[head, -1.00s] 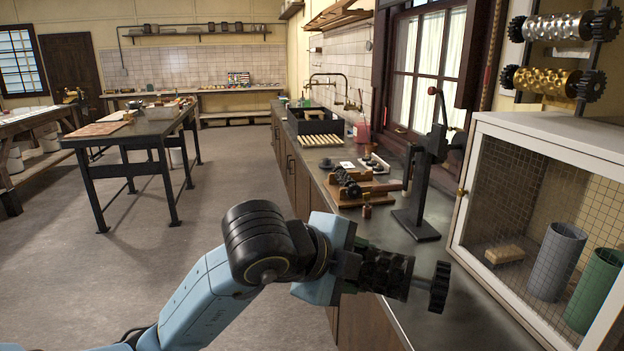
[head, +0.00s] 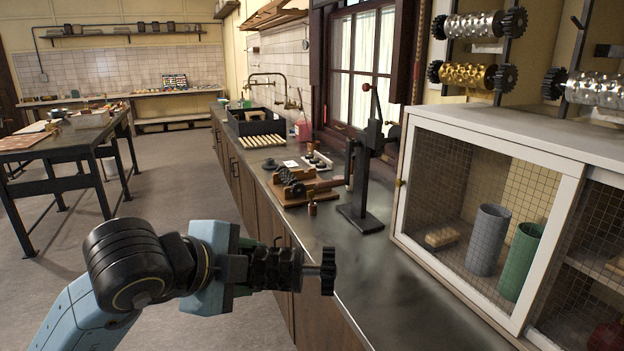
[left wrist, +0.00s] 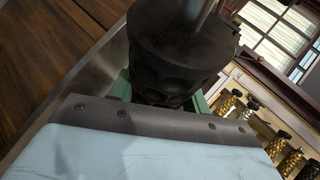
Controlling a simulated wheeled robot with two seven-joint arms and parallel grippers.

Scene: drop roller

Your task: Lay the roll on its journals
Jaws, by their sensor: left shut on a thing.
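My left gripper (head: 240,270) is shut on a dark patterned roll (head: 274,270) and holds it in the air over the counter's front edge. The roll lies nearly level, with a toothed gear (head: 328,270) on its right end. In the left wrist view the roll (left wrist: 178,55) sits between green jaw parts, with a bright metal shaft at its end. A small machine with a wooden base and dark ridged parts (head: 290,182) stands farther back on the counter, apart from the roll. Its journals are too small to make out. My right gripper is not in view.
A black lever press (head: 362,180) stands right of the small machine. A white mesh-fronted cabinet (head: 480,130) fills the counter's right side, and metal rolls (head: 470,76) hang above it. The near dark counter top (head: 385,285) is clear. A black tray (head: 260,122) stands farther back.

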